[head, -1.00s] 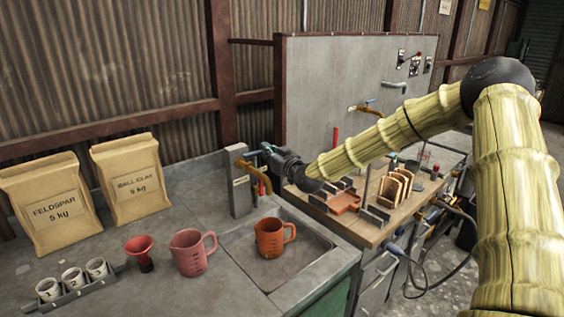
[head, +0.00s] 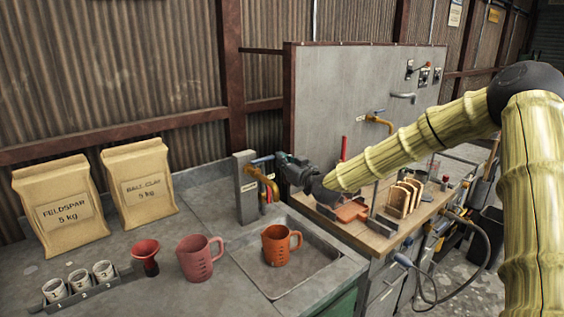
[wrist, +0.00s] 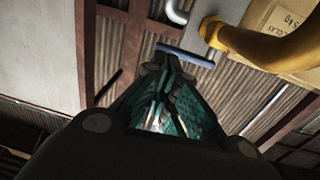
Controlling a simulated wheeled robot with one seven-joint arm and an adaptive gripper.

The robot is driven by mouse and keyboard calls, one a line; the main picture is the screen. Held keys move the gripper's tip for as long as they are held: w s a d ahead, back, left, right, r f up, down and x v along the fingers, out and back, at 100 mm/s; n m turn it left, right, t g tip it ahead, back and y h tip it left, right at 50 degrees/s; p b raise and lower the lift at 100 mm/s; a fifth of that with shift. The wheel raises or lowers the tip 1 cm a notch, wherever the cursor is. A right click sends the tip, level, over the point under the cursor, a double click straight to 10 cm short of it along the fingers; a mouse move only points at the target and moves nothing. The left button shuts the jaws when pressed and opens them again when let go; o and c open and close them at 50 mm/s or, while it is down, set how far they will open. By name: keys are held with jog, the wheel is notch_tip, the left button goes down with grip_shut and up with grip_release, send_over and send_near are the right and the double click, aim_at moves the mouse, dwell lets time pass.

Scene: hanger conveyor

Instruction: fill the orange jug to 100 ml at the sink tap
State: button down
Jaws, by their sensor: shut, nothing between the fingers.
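The orange jug (head: 277,246) stands upright in the shallow sink basin (head: 300,281), its handle to the right. The sink tap (head: 262,180) is a brass spout on a grey post, with a blue lever (head: 262,160) on top. My gripper (head: 283,160) is at the tap, close to the lever's right end; I cannot tell if they touch. In the wrist view my gripper (wrist: 153,68) is shut and empty, with the blue lever (wrist: 185,55) just beyond its fingertips and the brass spout (wrist: 245,45) to the right. The water level in the jug cannot be seen.
A pink jug (head: 199,260), a red funnel (head: 146,257) and a rack of small white cups (head: 80,285) stand left of the sink. Two paper bags (head: 62,208) lean at the back. A wooden bench (head: 378,240) with racks lies right, below my arm.

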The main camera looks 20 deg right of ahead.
jog(key=s+d+b, duration=0.2)
jog(key=s, duration=0.8)
jog(key=shift+d+b, duration=0.2)
jog(key=shift+b, duration=0.15)
